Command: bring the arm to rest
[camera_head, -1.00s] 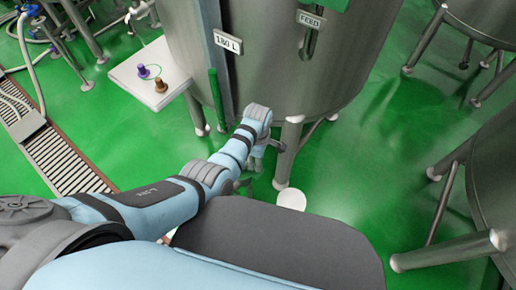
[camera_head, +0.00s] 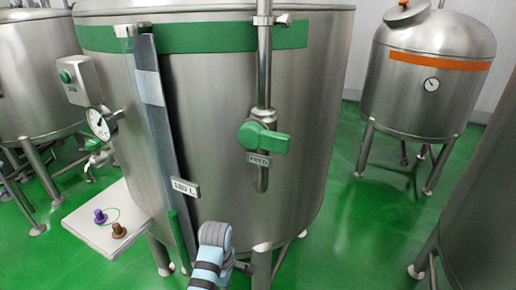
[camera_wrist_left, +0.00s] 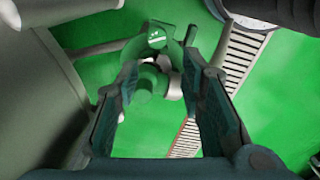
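My left arm (camera_head: 212,258) comes up from the bottom edge in the head view, in front of the large steel tank. Its gripper is mostly hidden behind the wrist there. In the left wrist view my left gripper (camera_wrist_left: 161,82) has its two dark fingers apart, with a gap between them. A green part with a white label (camera_wrist_left: 157,42) shows beyond and between the fingertips. I cannot tell whether the fingers touch it. My right arm and gripper are not in view.
The steel tank (camera_head: 215,110) carries a green FEED valve (camera_head: 264,138). A white panel (camera_head: 88,232) with purple and brown knobs stands to its left. Another tank (camera_head: 425,85) stands at the back right. Green floor (camera_head: 350,225) is open between them. A floor grate (camera_wrist_left: 240,55) shows in the wrist view.

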